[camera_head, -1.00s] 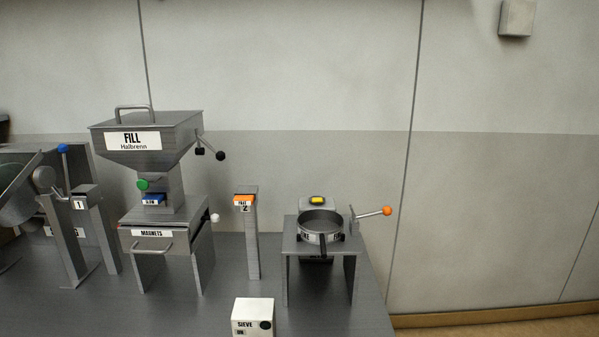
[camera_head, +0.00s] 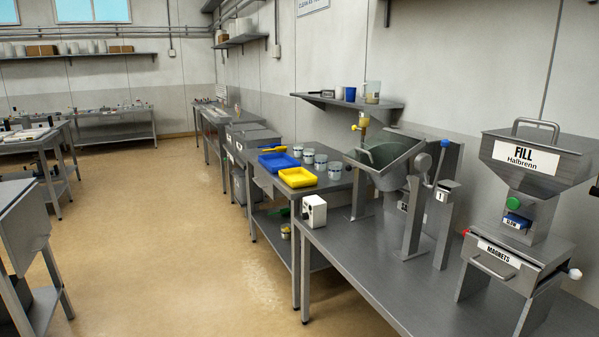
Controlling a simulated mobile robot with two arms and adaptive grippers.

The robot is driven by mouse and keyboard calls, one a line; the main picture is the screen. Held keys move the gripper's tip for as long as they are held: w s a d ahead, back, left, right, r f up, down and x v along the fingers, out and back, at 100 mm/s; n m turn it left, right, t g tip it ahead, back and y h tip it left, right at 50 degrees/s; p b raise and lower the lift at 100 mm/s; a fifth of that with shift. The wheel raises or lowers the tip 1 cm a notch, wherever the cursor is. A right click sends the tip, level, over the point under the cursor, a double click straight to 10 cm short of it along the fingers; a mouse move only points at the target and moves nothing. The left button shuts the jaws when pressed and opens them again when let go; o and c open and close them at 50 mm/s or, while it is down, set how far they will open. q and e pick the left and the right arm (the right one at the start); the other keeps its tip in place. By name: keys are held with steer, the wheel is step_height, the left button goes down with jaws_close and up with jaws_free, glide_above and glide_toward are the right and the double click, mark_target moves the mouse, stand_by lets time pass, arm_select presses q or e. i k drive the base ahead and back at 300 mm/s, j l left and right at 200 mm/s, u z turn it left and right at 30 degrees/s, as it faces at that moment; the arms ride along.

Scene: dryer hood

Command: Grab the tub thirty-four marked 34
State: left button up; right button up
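Several small tubs stand on a grey table in the middle distance. One tub (camera_head: 336,170) is nearest, and another tub (camera_head: 308,156) stands further back. They are pale with dark bands. Any numbers on them are too small to read, so I cannot tell which is marked 34. Neither of my grippers is in view.
A yellow tray (camera_head: 298,177) and a blue tray (camera_head: 278,162) lie beside the tubs. The filling hopper (camera_head: 530,160) and a tilted metal pan (camera_head: 385,160) stand on the near bench (camera_head: 385,290). A wall shelf (camera_head: 345,101) hangs above. The floor (camera_head: 165,220) at left is open.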

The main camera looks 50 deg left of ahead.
mark_target(335, 167)
steer(key=u, duration=1.55)
steer(key=i+j, duration=0.1)
